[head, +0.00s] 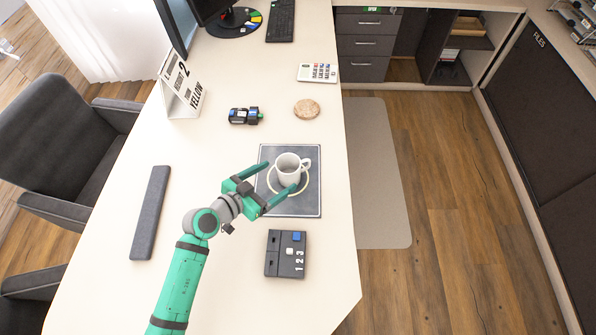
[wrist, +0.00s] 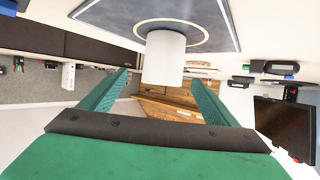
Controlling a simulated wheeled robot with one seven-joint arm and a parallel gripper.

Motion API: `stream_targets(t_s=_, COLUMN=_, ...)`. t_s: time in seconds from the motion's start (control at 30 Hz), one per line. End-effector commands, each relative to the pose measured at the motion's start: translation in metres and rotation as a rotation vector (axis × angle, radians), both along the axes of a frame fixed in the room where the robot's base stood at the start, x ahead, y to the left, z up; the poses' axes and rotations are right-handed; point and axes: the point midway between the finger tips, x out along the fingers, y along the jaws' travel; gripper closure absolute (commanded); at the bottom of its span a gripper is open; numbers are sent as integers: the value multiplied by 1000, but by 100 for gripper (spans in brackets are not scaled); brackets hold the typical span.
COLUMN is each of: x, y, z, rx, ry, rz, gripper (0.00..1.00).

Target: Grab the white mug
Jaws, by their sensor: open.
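The white mug (head: 288,173) stands upright on a dark mat with a pale ring (head: 316,206), its handle to the right in the head view. My gripper (head: 286,175) is open, with its green fingers pointing at the mug from the lower left. One finger shows on each side of the mug's lower body. In the wrist view the mug (wrist: 165,58) sits between the open fingers (wrist: 158,80), near and just beyond their tips. No contact is clear, and nothing is held.
A black button box (head: 286,262) lies in front of the mat. A dark grey bar (head: 150,213) lies at left. Behind are a small dark device (head: 244,116), a cork coaster (head: 306,109), a calculator (head: 317,72) and a sign (head: 182,92). The desk's right edge is close to the mat.

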Motion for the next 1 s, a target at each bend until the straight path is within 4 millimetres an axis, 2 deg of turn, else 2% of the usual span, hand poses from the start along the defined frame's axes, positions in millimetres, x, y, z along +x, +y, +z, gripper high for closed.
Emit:
stream_targets(t_s=0.1, x=11, y=-10, z=-6, rx=0, ry=0, rz=-1, gripper=18)
stream_targets(t_s=0.43, x=27, y=-22, z=-14, rx=1, ry=-1, rz=1, gripper=18)
stream_targets(t_s=0.7, x=51, y=-41, z=-27, rx=0, ry=0, rz=-1, gripper=18)
stream_targets(t_s=1.0, x=58, y=-47, z=-30, rx=2, ry=-1, rz=0, gripper=18)
